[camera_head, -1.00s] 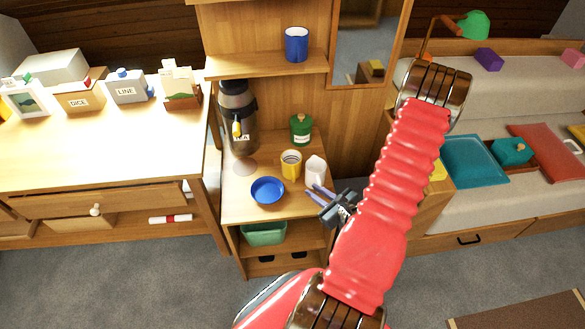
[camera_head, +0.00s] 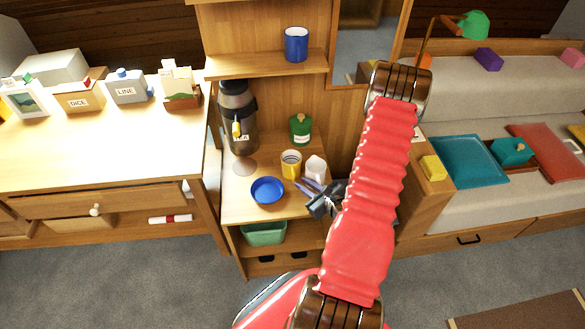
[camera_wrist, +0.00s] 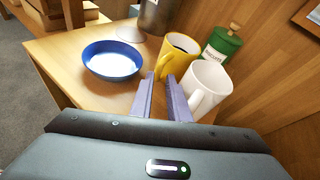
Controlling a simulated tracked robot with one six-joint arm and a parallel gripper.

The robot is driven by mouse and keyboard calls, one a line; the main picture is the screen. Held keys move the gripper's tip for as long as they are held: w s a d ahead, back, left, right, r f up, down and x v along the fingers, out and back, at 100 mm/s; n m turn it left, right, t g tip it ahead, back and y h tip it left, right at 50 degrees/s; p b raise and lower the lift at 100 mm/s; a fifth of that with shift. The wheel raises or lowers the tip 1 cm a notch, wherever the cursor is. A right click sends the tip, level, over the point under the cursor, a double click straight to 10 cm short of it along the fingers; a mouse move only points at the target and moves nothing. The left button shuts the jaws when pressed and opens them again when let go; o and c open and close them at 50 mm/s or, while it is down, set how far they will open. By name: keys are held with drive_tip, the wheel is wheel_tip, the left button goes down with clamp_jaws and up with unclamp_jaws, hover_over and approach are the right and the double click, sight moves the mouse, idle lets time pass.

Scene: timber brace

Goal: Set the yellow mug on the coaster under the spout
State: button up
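The yellow mug (camera_head: 291,163) stands upright on the small wooden counter, with the white mug beside it. In the wrist view the yellow mug (camera_wrist: 173,54) is ahead of my gripper (camera_wrist: 160,92); its handle side faces the fingers. My gripper (camera_head: 315,187) is open and empty, its two purple fingers apart, low over the counter, with the right finger close to the white mug (camera_wrist: 206,88). The dark urn (camera_head: 238,118) with a yellow tap stands at the back left. The round coaster (camera_head: 244,166) lies on the counter below the tap.
A blue bowl (camera_head: 267,190) sits at the counter's front left. A green canister (camera_head: 301,129) stands behind the mugs. A shelf with a blue mug (camera_head: 296,44) hangs above. The wooden wall is close on the right.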

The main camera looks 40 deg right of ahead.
sight(292, 169)
drive_tip(key=shift+x, duration=2.4)
drive_tip(key=shift+a, duration=0.1)
drive_tip(key=shift+c, duration=0.2)
clamp_jaws()
